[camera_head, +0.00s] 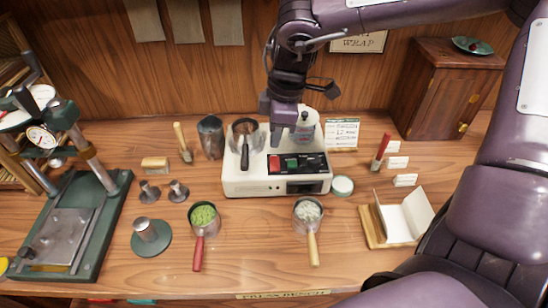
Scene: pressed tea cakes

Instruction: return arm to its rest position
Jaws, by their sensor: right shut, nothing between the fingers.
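My right arm reaches in from the right, and its purple and dark right gripper (278,120) points down at the back of a cream bench machine (235,184) with red and green buttons. The fingers are shut and hold nothing. The fingertips overlap the machine in the picture; I cannot tell if they touch it. A metal cup (245,132) with a dark handle is on the machine's left part. My left gripper is not in view.
A green press (105,190) with a gauge fills the left. A pan of green leaves (203,217) and a pan of pale pieces (307,210) lie in front. A wooden cabinet (440,90) stands back right, and a wrap-paper holder (400,218) lies front right.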

